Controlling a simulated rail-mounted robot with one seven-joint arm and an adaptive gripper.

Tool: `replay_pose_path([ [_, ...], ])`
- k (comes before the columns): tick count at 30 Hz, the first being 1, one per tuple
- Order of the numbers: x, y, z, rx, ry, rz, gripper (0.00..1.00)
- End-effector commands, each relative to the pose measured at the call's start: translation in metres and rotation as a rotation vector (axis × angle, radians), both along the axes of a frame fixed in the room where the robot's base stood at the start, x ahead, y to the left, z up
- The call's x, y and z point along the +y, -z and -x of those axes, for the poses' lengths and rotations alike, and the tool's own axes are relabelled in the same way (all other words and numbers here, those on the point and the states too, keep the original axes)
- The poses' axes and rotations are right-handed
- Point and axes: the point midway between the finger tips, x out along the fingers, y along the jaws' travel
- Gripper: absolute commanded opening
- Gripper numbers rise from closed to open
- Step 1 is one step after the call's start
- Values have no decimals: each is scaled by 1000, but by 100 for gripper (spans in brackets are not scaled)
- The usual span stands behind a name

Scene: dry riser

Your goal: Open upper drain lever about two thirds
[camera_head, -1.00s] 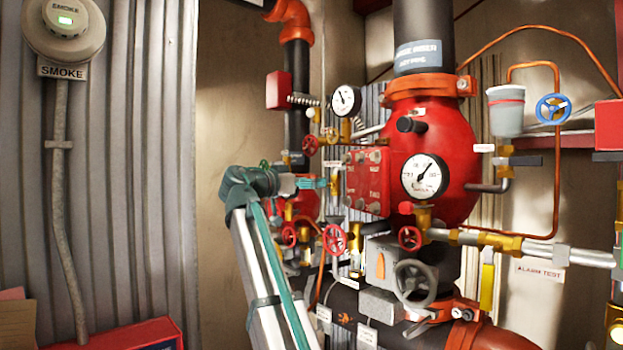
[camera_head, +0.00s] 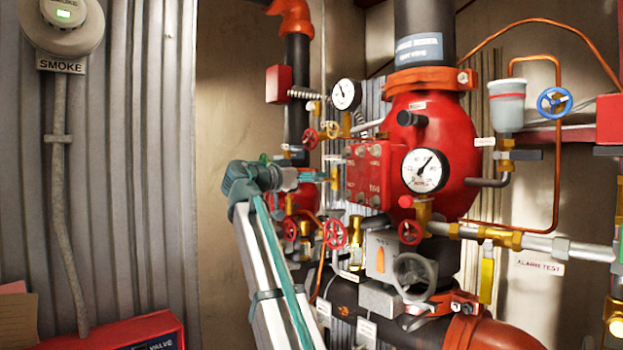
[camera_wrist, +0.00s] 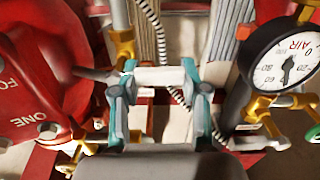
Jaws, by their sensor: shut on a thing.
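My gripper (camera_head: 326,176) reaches in from the left, just left of the red plate on the big red valve body (camera_head: 452,150). In the wrist view, the two teal fingers of my gripper (camera_wrist: 159,76) close on the ends of a short pale bar (camera_wrist: 160,75), which I take to be the grip of the upper drain lever. A brass fitting (camera_wrist: 122,45) stands just behind the left finger. The lever's pivot and its exact angle are hidden by the fingers, and in the head view the lever is too small to make out.
The round air gauge (camera_wrist: 285,60) is close on the right in the wrist view, and the bolted red plate (camera_wrist: 35,80) is close on the left. Red handwheels (camera_head: 335,235) sit below my gripper.

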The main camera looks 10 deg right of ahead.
Motion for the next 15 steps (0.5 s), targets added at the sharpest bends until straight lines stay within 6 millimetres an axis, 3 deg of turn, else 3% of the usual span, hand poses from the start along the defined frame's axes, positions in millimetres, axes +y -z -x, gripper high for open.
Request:
replay_pose_path([
  [15, 0, 16, 0, 272, 0, 159, 10],
])
